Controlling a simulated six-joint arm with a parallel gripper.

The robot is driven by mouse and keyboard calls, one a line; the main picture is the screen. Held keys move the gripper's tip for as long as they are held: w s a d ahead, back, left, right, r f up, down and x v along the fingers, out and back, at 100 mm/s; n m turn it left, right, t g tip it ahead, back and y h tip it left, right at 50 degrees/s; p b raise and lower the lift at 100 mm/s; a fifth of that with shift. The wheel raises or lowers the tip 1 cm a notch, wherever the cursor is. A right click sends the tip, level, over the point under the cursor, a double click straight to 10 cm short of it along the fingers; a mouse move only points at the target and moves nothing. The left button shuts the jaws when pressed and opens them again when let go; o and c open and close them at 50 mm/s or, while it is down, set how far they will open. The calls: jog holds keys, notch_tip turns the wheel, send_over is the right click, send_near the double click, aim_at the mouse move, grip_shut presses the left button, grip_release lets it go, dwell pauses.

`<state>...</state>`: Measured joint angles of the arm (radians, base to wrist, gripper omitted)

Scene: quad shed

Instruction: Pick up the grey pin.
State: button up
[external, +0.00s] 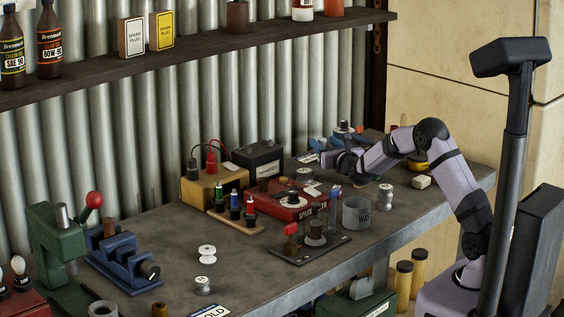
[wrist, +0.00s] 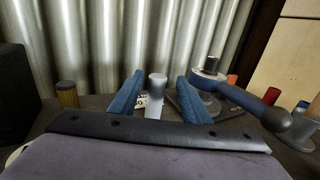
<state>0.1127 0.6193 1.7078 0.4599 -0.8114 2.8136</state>
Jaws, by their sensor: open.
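In the wrist view a light grey pin (wrist: 155,98) with a rounded top stands upright in the gap between the two blue fingers of my gripper (wrist: 160,84). The fingers are apart, with visible space on either side of the pin. I cannot tell whether the pin is between the fingers or a little beyond their tips. Its foot is hidden by my gripper's dark edge. In the external view my gripper (external: 328,159) is low over the back of the bench (external: 265,268), and I cannot make out the pin there.
In the wrist view a blue-and-grey tool (wrist: 232,95) with a dark ball end lies right of the fingers. A tan cylinder (wrist: 67,94) stands to the left. The corrugated wall (wrist: 150,40) is close behind. In the external view a black battery (external: 259,162) stands left of my gripper.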

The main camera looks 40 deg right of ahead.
jog(key=shift+p+x, duration=1.05)
jog(key=shift+x, duration=1.65)
jog(key=shift+a, duration=0.15)
grip_shut()
jog(key=shift+r, duration=0.15)
